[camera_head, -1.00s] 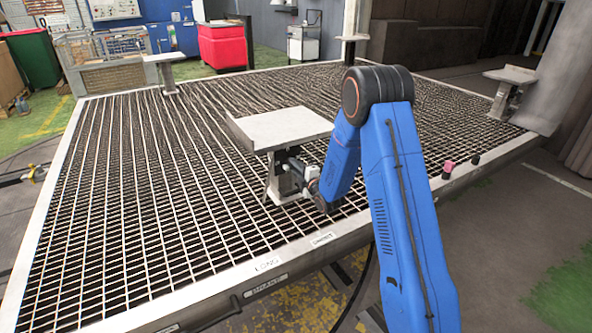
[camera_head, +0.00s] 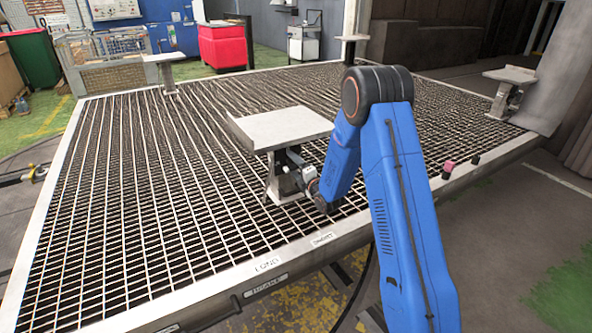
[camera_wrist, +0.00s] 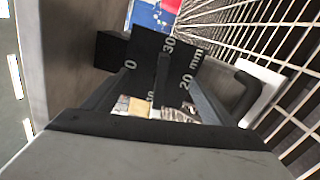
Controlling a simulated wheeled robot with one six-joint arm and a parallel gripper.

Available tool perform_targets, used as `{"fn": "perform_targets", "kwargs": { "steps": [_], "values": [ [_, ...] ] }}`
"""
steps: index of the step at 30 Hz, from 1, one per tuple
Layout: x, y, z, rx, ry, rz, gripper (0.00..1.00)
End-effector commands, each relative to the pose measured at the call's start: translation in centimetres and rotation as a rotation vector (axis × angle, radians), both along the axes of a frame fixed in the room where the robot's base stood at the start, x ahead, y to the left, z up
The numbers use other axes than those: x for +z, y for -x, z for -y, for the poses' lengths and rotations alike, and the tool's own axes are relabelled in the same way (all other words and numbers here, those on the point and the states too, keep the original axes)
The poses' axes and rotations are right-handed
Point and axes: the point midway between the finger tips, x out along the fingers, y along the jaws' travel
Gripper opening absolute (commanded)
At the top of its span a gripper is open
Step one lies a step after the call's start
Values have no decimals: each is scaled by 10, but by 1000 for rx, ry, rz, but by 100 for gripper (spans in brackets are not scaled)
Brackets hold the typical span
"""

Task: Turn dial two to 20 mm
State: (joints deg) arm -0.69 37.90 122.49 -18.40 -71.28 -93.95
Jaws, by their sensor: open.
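In the wrist view a black dial (camera_wrist: 146,48) has white marks reading 0, 30 and 20 mm around a raised dark bar in its middle. Another mark low on it is partly hidden. I cannot read its exact setting, and no dial number shows. My gripper (camera_wrist: 158,88) is open, with one finger on each side of the dial's bar. I cannot tell whether the fingers touch it. In the head view my gripper (camera_head: 303,181) is beside the post of the nearest stand (camera_head: 283,180), under its pale tilted plate (camera_head: 280,130). The dial is too small to make out there.
The stand is on a wide metal grating (camera_head: 120,200) with a pale rim. Other stands are at the back left (camera_head: 166,72), back middle (camera_head: 350,40) and right (camera_head: 508,80). A pink-topped knob (camera_head: 448,167) is on the right edge. A dark handle (camera_wrist: 243,92) is right of the dial.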

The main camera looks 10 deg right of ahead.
Motion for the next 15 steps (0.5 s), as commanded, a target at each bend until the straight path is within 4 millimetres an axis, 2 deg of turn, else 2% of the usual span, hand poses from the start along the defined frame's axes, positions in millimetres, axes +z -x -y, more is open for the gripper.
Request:
{"fn": "perform_targets", "kwargs": {
  "steps": [5, 15],
  "values": [
    [0, 1, 1, 0, 0, 0, 78],
    [1, 21, 7, -1, 0, 0, 78]
  ]
}}
